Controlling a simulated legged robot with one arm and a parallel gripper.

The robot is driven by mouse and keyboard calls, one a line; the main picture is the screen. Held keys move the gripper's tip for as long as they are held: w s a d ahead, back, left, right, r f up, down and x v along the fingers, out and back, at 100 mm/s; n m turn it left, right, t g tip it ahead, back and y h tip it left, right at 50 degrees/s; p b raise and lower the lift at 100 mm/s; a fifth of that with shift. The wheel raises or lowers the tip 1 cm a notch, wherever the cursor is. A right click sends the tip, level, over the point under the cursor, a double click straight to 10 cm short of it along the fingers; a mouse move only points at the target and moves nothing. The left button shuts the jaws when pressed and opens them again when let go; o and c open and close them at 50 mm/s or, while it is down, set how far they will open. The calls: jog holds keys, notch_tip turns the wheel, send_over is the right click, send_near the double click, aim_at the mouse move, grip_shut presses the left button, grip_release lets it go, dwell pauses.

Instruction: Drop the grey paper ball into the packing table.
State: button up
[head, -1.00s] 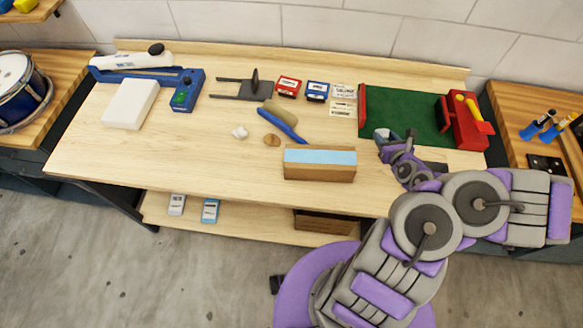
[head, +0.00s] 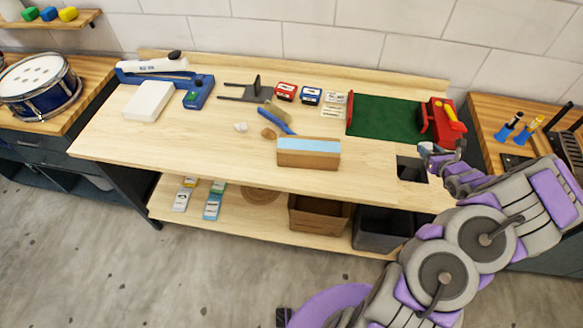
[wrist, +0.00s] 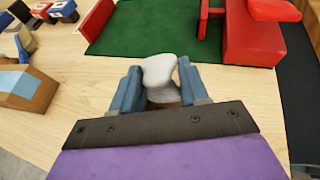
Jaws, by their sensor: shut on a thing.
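My gripper (head: 428,150) is over the right part of the packing table (head: 215,158), near the front of the green mat. In the wrist view its blue fingers (wrist: 160,85) are shut on the grey paper ball (wrist: 159,70), which sits between the tips. The ball's lower part is partly hidden by the gripper. In the head view, a dark square hole (head: 411,169) in the tabletop lies just left of and below the gripper. The ball is hard to make out from the head.
A dark bin (head: 380,230) and a cardboard box (head: 318,213) stand on the lower shelf. A blue-topped brown block (head: 308,153) sits left of the hole. A red vise-like device (head: 437,122) stands behind the gripper. White (head: 240,127) and brown (head: 268,133) lumps lie mid-table.

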jog(key=f+b, duration=0.1)
jog(key=f, duration=0.3)
jog(key=shift+d+f, duration=0.1)
jog(key=shift+d, duration=0.1)
jog(key=o, duration=1.3)
jog(key=shift+d+f, duration=0.1)
jog(key=shift+d, duration=0.15)
jog(key=shift+c, duration=0.2)
jog(key=shift+s, duration=0.1)
jog(key=p+v, duration=0.1)
jog(key=v, duration=1.6)
jog(key=shift+s, duration=0.15)
